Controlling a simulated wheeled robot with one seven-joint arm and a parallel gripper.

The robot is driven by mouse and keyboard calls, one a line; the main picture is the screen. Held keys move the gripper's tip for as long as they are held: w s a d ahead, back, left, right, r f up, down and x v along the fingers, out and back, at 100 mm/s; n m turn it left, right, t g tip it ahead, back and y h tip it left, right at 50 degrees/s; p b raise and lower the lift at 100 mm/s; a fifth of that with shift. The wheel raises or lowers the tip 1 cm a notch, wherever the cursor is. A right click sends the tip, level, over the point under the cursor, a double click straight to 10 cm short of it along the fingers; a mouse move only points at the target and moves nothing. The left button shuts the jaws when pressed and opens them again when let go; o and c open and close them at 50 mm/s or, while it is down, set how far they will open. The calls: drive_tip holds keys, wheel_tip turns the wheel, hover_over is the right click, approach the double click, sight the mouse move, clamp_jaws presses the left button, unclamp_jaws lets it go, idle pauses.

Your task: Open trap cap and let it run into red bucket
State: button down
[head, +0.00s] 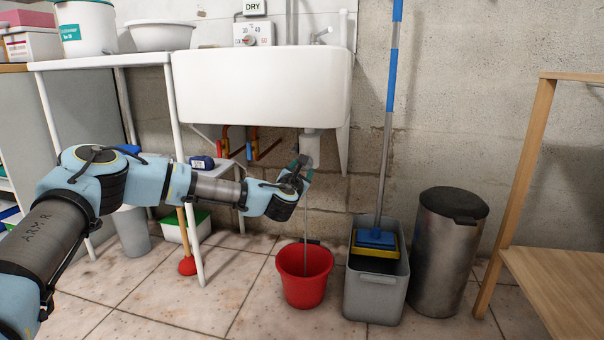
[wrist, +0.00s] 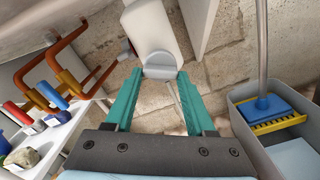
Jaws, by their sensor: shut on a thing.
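The white trap (head: 310,148) hangs under the sink, and its body also shows in the wrist view (wrist: 152,32). My gripper (head: 302,168) is at the trap's lower end. In the wrist view my gripper (wrist: 160,78) has its teal fingers on either side of the grey trap cap (wrist: 160,72) and is shut on it. A thin grey stream (head: 306,215) runs straight down from the gripper into the red bucket (head: 306,295), which stands upright on the floor below. The cap is hidden by the gripper in the head view.
A grey mop bucket (head: 376,293) with a blue-handled mop (head: 387,120) stands right of the red bucket. A metal bin (head: 445,260) is farther right. Orange pipes (head: 262,150) run left of the trap. A small white table (head: 215,170) stands left, near my arm.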

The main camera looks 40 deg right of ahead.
drive_tip(key=shift+s+f+n+b, duration=0.1)
drive_tip(key=shift+n+b, duration=0.6)
drive_tip(key=shift+n, duration=1.5)
drive_tip(key=shift+c, duration=1.2)
unclamp_jaws()
drive_tip(key=p+v, duration=0.3)
drive_tip(key=v, duration=0.7)
drive_tip(key=shift+s+a, duration=0.15)
drive_tip(key=shift+a, duration=0.15)
